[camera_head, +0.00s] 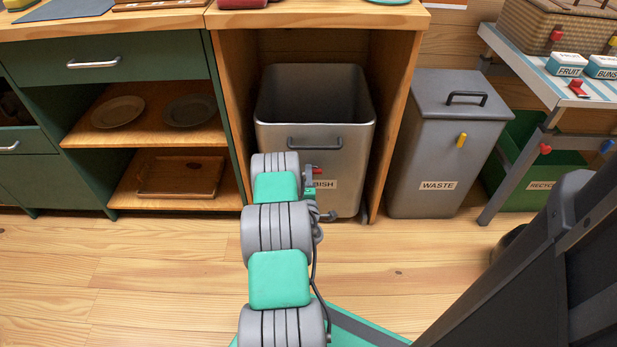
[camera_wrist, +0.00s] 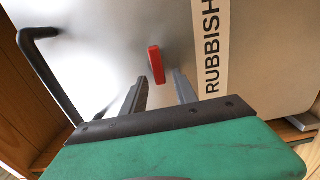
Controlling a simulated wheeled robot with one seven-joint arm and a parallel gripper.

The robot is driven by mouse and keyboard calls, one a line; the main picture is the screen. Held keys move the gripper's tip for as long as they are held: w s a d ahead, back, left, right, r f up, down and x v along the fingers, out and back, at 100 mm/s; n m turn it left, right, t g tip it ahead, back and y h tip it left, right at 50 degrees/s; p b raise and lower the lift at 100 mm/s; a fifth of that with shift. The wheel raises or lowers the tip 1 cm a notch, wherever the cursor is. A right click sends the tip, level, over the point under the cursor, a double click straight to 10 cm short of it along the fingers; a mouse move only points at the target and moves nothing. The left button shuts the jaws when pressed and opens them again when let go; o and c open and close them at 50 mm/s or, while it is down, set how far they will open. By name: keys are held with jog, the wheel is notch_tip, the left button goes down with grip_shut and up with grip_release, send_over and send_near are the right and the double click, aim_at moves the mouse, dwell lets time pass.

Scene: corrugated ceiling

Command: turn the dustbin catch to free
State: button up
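A grey metal bin (camera_head: 340,145) labelled RUBBISH stands open-topped inside a wooden cabinet bay. A small red catch (camera_wrist: 156,65) sticks out from its front face beside the label; it also shows in the head view (camera_head: 320,171). In the wrist view the catch appears long and nearly upright, tilted slightly. My gripper (camera_wrist: 159,80) is open, its two dark fingertips apart just short of the catch, with the catch lined up between them. I cannot tell whether either finger touches it.
A lidded grey bin (camera_head: 437,148) labelled WASTE, with a yellow catch (camera_head: 461,140), stands to the right. The rubbish bin's dark handle (camera_wrist: 40,65) is near my gripper. The cabinet wall (camera_head: 397,95) closes in on the right side. The wooden floor (camera_head: 150,270) is clear at the left.

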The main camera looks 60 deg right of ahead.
jog(key=shift+a+f, duration=0.1)
jog(key=v, duration=0.7)
jog(key=shift+s+a, duration=0.2)
jog(key=shift+a, duration=0.1)
dwell(0.3)
